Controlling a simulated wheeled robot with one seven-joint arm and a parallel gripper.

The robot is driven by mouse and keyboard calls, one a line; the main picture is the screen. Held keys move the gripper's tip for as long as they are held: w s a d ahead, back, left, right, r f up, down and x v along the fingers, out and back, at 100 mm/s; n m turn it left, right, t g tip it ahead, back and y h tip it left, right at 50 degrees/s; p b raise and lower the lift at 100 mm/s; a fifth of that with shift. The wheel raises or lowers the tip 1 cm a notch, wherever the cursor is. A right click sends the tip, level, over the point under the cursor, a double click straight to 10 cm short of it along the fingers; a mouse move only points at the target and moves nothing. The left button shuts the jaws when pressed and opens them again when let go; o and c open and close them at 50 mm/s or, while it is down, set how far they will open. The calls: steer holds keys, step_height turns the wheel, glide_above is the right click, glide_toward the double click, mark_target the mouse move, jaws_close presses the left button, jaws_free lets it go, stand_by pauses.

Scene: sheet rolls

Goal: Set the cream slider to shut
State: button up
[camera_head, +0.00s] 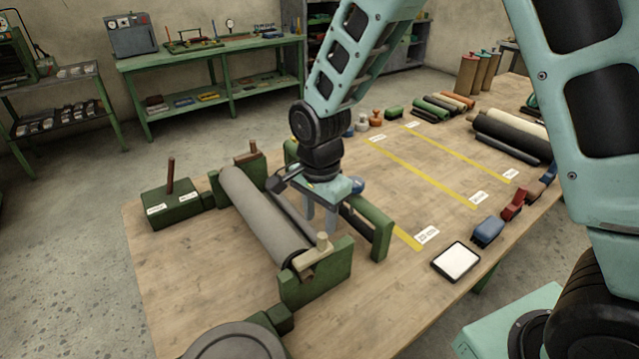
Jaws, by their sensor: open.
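My gripper (321,224) points down behind and above the slider, near the right side of the roll. Its two grey fingers are apart with nothing visible between them. The fingertips are close to the dark bar and green frame behind the slider, and contact cannot be told.
A green box with a brown lever (171,177) and white labels stands left of the roll. A green upright (377,232) stands close to my gripper's right. A white-topped pad (456,261) lies further right. The wooden table (180,275) is clear at front left.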

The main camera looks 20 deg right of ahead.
mark_target(320, 234)
step_height(320, 234, up, 10)
steer(key=b, duration=0.1)
steer(key=shift+f, duration=0.25)
steer(key=shift+s, duration=0.1)
steer(key=s+a+f+n+b, duration=0.1)
steer(key=s+n, duration=0.9)
steer(key=s, duration=0.1)
steer(key=s+a+f+n+b, duration=0.1)
steer(key=s+a+n, duration=0.1)
steer(key=s+n, duration=0.8)
steer(key=shift+s+f+n+y, duration=0.2)
steer(key=shift+s+n+y, duration=0.1)
steer(key=shift+s, duration=0.15)
